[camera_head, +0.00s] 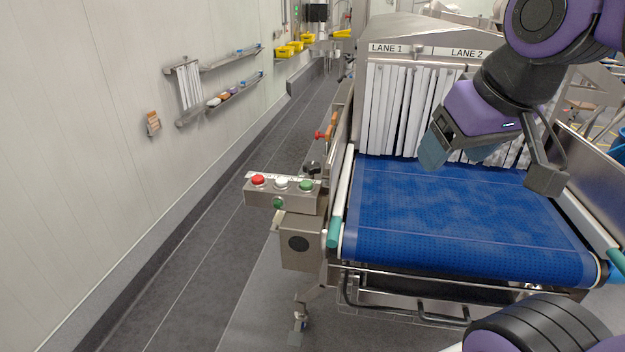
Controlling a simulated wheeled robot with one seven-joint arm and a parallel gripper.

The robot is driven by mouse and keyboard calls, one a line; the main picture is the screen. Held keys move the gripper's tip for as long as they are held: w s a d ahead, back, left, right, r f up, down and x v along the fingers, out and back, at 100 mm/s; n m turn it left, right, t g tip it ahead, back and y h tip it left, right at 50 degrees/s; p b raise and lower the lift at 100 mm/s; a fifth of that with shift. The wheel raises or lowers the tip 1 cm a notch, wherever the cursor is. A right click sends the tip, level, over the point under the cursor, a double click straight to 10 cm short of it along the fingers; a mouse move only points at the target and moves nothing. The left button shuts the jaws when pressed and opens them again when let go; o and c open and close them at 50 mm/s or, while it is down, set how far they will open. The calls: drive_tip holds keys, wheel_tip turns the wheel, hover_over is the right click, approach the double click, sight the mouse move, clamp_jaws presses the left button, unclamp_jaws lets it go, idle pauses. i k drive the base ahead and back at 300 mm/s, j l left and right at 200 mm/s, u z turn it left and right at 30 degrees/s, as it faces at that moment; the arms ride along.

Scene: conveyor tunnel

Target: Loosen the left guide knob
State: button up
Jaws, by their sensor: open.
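My gripper (490,163) hangs over the blue belt at the right, its two fingers wide apart with nothing between them. A black knob (313,168) stands at the belt's left side, just behind the button box. A red knob or handle (320,135) sits farther back on the same side. I cannot tell for certain which of these is the left guide knob. The left guide rail (341,205) is a pale bar with a teal end along the belt's left edge. My gripper is well to the right of both knobs and touches neither.
The blue conveyor belt (450,225) leads into a tunnel behind white strip curtains (400,110), under LANE 1 and LANE 2 signs. A button box (283,195) with red, white and green buttons juts out at the left. The floor aisle left of it is clear.

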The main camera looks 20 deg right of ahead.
sight(311, 167)
drive_tip(key=i+j, duration=0.1)
drive_tip(key=j, duration=0.25)
drive_tip(key=i+j, duration=0.15)
drive_tip(key=j, duration=0.25)
drive_tip(key=i+j, duration=0.1)
drive_tip(key=j, duration=0.25)
drive_tip(key=i+j, duration=0.1)
drive_tip(key=j, duration=0.25)
drive_tip(key=i+j, duration=0.15)
drive_tip(key=j, duration=0.2)
drive_tip(key=u, duration=0.05)
